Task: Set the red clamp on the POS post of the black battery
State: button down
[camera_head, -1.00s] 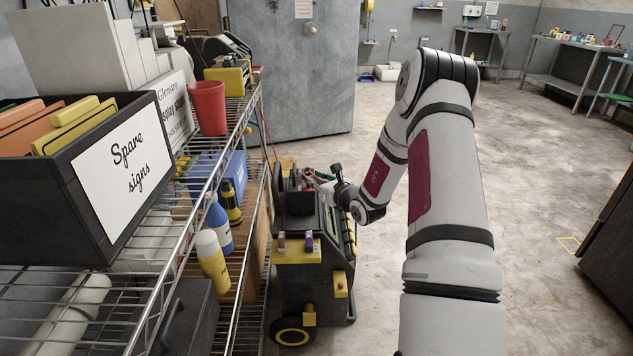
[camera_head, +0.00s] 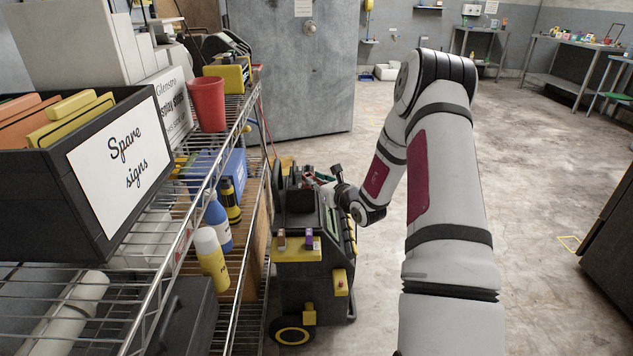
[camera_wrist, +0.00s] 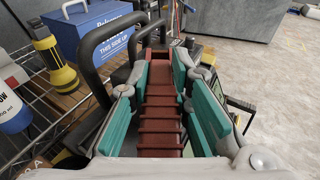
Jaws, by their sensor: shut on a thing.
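My gripper (camera_wrist: 162,110) is shut on the red clamp (camera_wrist: 160,118), a red-brown ribbed piece between its teal pads in the wrist view. In the head view my gripper (camera_head: 322,182) is small, above the top of a black and yellow wheeled machine (camera_head: 312,265). A dark block (camera_head: 300,199) on the machine may be the black battery, but I cannot be sure. The POS post cannot be made out. The clamp's far end points towards dark parts in the wrist view, and I cannot tell whether it touches anything.
A black looped handle (camera_wrist: 92,62) stands close left of my gripper. A wire shelf (camera_head: 236,130) with a blue box (camera_head: 233,163), bottles and a sign bin (camera_head: 40,200) lines the left. The floor (camera_head: 540,200) to the right is open.

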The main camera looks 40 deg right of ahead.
jog(key=shift+f+b, duration=0.55)
jog(key=shift+f, duration=0.2)
jog(key=c, duration=1.4)
grip_release()
jog(key=d+v, duration=0.1)
jog(key=v, duration=1.1)
jog(key=shift+a, duration=0.5)
jog(key=shift+r, duration=0.1)
